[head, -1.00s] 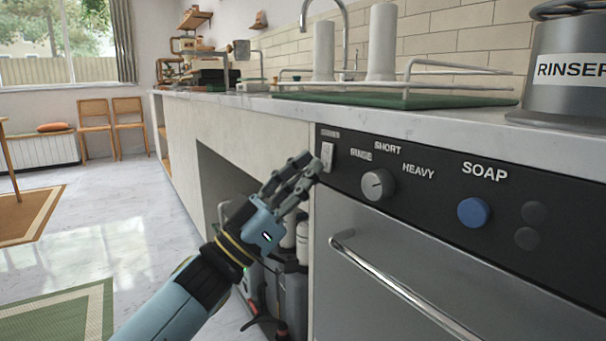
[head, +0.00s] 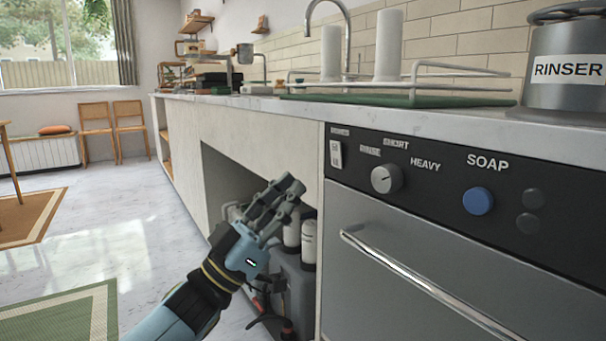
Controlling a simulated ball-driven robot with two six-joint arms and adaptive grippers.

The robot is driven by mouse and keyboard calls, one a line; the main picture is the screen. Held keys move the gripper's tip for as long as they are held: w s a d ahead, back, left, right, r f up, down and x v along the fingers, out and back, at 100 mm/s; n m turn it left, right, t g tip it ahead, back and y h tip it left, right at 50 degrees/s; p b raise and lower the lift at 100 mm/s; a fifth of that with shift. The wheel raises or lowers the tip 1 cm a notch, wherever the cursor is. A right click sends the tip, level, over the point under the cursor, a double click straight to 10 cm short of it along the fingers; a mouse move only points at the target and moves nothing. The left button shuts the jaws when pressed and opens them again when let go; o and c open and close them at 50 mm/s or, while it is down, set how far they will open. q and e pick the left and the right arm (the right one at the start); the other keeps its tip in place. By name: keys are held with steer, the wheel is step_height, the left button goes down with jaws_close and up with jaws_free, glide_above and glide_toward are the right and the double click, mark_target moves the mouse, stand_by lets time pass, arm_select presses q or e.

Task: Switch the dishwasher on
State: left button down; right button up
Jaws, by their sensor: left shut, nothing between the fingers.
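The dishwasher (head: 400,245) is built under the counter at the right, with a steel door and a black control panel (head: 440,194). At the panel's left end is a white rocker switch (head: 336,155); which way it is tipped I cannot tell for sure. To its right are a grey dial (head: 386,179) and a blue soap button (head: 478,201). Two dark round lamps (head: 531,199) sit at the right. My left gripper (head: 293,187) is shut and empty, below and left of the switch, apart from the panel. My right gripper is out of view.
A silver door handle (head: 420,280) sticks out below the panel. An open bay under the counter, left of the dishwasher, holds bottles (head: 308,242) and grey canisters. A rinser container (head: 566,70) and a wire rack on a green mat (head: 400,101) stand on the counter.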

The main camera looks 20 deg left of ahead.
arm_select(q)
steer(key=f+v, duration=0.1)
steer(key=v, duration=0.6)
steer(key=shift+w+d, duration=0.2)
steer(key=shift+w, duration=0.2)
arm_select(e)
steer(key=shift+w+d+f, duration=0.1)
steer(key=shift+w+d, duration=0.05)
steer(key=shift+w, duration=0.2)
